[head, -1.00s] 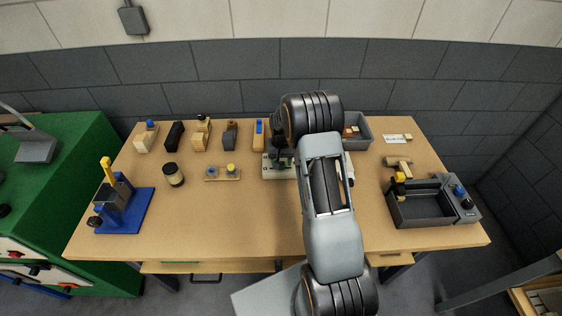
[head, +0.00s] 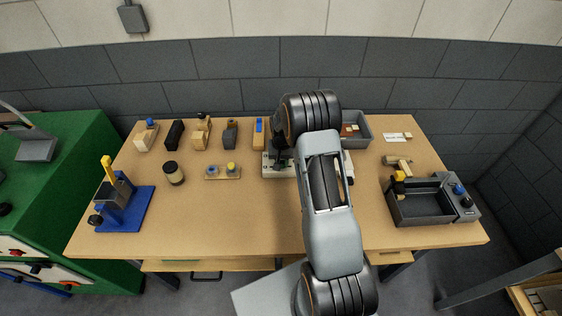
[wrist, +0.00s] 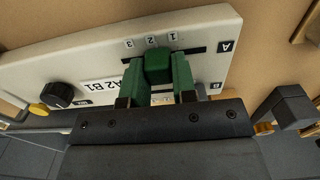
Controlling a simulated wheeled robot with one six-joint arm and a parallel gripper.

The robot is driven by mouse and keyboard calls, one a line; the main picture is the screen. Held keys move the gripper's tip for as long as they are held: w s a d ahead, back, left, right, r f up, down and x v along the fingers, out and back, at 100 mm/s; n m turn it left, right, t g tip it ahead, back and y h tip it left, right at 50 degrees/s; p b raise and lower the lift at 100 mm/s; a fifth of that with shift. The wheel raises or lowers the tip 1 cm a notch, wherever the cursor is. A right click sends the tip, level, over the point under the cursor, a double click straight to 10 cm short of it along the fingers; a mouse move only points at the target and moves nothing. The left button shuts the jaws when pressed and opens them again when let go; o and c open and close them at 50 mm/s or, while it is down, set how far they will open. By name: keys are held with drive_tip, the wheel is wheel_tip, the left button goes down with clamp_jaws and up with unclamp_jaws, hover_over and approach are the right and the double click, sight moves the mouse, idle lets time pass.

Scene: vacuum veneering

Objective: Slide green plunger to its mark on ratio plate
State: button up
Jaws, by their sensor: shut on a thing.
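The ratio plate (wrist: 70,60) is a pale panel with dark slots, numbers 1, 2 and 3, letters A and B, and a label reading A2 B1. The green plunger (wrist: 158,64) stands in the slot in row A, close to the number 2. My gripper (wrist: 158,78) is shut on it, one finger on each side. The fingers and gripper body hide most of row B. In the head view the plate (head: 270,172) lies at the back middle of the table, partly behind my arm.
A black knob (wrist: 62,95) and a yellow part (wrist: 38,109) sit at the plate's left end in the wrist view. In the head view a small holder (head: 222,173) with two knobs is left of the plate, and a grey bin (head: 362,130) stands behind right. The table front is clear.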

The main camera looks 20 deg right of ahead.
sight(282, 161)
clamp_jaws()
drive_tip(key=shift+d+f+b, duration=0.1)
drive_tip(key=shift+f+b, duration=0.05)
drive_tip(key=shift+b, duration=0.4)
drive_tip(key=shift+d, duration=0.1)
drive_tip(key=o, duration=0.9)
unclamp_jaws()
drive_tip(key=shift+r, duration=0.25)
wheel_tip(282, 161, up, 14)
drive_tip(key=shift+f+b, duration=0.15)
drive_tip(key=shift+b, duration=1)
